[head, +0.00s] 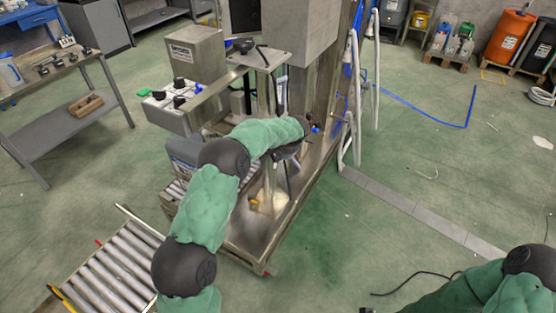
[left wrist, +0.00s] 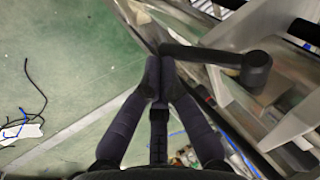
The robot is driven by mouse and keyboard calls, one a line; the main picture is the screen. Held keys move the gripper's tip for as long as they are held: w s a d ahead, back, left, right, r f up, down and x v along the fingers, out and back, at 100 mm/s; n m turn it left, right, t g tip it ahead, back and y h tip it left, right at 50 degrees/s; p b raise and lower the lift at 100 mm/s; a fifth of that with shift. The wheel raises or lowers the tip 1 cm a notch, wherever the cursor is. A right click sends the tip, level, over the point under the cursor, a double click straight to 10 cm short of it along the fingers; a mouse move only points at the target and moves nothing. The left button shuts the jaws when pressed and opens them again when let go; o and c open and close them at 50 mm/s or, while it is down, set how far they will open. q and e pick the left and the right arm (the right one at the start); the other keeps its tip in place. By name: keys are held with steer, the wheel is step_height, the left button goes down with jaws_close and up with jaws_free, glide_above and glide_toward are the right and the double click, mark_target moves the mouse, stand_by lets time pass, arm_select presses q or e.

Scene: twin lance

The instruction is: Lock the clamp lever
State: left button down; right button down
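The clamp lever (left wrist: 213,56) is a black bar with a thick round black end at its right, in the left wrist view. Its left end lies just beyond my left gripper's fingertips (left wrist: 159,76). The fingers come together there with nothing clearly between them; I cannot tell whether they touch the lever. In the head view my left gripper (head: 287,160) is mostly hidden behind my green left arm, at the steel machine (head: 195,48). I cannot make out the lever there. My right arm enters at lower right; a dark tip (head: 367,310), probably my right gripper, is cut off.
A roller conveyor (head: 112,268) is at lower left. A grey workbench (head: 45,72) stands at the left. White rails (head: 357,90) stand right of the machine. Drums and jugs (head: 455,42) are at the back right. Green floor is open at the right, with a black cable (head: 420,274).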

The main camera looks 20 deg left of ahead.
mark_target(273, 159)
arm_select(q)
steer(key=shift+w+a+f, duration=0.15)
steer(key=shift+a+f, duration=1.45)
steer(key=shift+f, duration=0.05)
arm_select(e)
steer(key=shift+s+f, duration=0.1)
steer(key=shift+f, duration=0.1)
